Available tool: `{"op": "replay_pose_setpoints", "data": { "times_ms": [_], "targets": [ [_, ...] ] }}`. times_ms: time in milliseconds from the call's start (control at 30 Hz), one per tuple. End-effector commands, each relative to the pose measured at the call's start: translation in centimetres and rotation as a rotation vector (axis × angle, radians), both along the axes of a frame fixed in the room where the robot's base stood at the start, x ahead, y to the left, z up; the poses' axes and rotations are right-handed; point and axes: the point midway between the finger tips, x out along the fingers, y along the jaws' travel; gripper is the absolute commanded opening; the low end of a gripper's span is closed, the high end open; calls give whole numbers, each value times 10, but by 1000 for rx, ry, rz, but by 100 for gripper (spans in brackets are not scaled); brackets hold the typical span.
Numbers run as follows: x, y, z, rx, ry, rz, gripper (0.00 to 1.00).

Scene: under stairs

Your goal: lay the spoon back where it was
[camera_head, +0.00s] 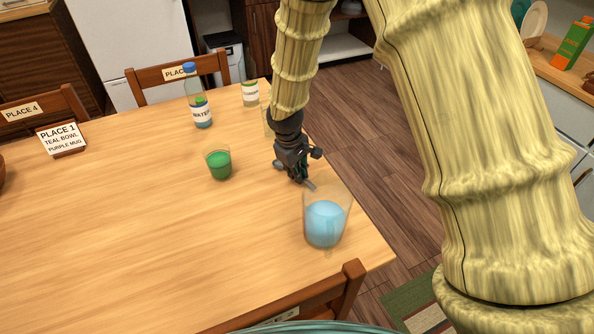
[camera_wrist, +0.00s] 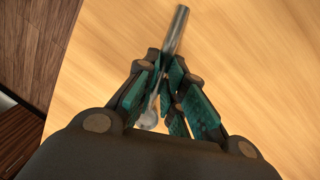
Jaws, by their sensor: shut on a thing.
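My gripper (camera_head: 297,176) is over the right part of the wooden table, just behind the pitcher of blue liquid. In the wrist view my gripper (camera_wrist: 170,82) is shut on the spoon (camera_wrist: 176,28). The spoon's grey metal handle sticks out past the fingertips, and its rounded bowl shows between the fingers toward the palm. In the head view a small part of the spoon (camera_head: 311,186) shows beside the fingers. I cannot tell whether the spoon touches the table.
The clear pitcher (camera_head: 326,222) of blue liquid stands close in front of my gripper. A glass of green liquid (camera_head: 219,165) stands to the left, and a water bottle (camera_head: 198,100) and a labelled jar (camera_head: 250,94) stand farther back. The table's left middle is clear.

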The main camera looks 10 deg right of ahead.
Motion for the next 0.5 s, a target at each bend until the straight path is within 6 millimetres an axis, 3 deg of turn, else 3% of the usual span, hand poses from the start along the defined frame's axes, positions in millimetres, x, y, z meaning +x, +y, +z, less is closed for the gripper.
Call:
{"op": "replay_pose_setpoints", "data": {
  "times_ms": [267,300,400,433,500],
  "targets": [
    [0,0,-4,0,0,0,0],
    [0,0,-5,0,0,0,13],
    [0,0,-4,0,0,0,31],
    [0,0,-4,0,0,0,36],
    [0,0,-4,0,0,0,36]
  ]
}}
